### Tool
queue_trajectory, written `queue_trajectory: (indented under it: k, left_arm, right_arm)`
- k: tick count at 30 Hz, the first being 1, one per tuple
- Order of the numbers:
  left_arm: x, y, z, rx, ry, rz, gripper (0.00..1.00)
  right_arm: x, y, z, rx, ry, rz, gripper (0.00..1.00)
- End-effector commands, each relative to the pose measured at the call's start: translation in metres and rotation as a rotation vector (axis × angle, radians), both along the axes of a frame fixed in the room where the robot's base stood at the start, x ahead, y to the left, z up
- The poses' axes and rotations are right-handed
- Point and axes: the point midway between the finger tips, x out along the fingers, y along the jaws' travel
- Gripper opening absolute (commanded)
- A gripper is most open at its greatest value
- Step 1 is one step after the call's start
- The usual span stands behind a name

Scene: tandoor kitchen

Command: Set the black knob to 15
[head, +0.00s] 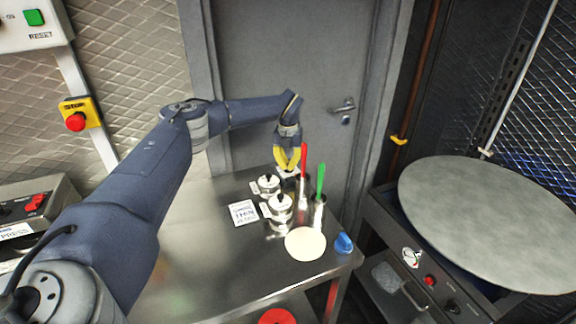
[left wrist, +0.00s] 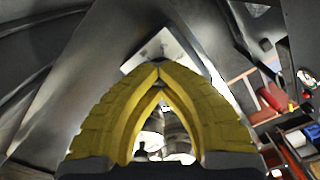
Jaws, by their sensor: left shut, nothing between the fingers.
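A small black knob (head: 451,305) shows on the dark front panel at the lower right of the head view, beside a red button (head: 430,281) and a round white gauge (head: 412,257). Its setting is too small to read. My left gripper (head: 290,170) has yellow fingers that meet at the tips, and it is empty. It is over the back of the steel table, near the metal pots and well to the left of the knob. In the left wrist view the closed fingers (left wrist: 160,68) fill the middle. My right gripper is not in view.
The steel table (head: 190,270) holds metal pots (head: 278,210), red and green handled utensils (head: 320,182), a white card (head: 243,213), a pale round disc (head: 305,244) and a blue item (head: 343,244). A large round grey plate (head: 490,220) overhangs the panel's unit. A control box (head: 30,210) stands at left.

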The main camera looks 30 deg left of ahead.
Motion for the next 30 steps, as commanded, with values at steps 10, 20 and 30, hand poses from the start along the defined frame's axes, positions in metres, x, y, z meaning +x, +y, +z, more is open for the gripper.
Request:
queue_trajectory:
  k: [10, 20, 30]
  left_arm:
    - [-0.0030, -0.0087, -0.0020, -0.014, 0.013, -0.152, 0.00]
    - [-0.0034, -0.0080, -0.0029, -0.014, 0.015, -0.183, 0.00]
    - [-0.0039, -0.0074, -0.0034, -0.013, 0.016, -0.182, 0.08]
  right_arm:
    - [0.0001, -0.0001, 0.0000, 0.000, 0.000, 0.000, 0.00]
    - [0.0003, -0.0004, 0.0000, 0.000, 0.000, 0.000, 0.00]
    - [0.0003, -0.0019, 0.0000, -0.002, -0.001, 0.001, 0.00]
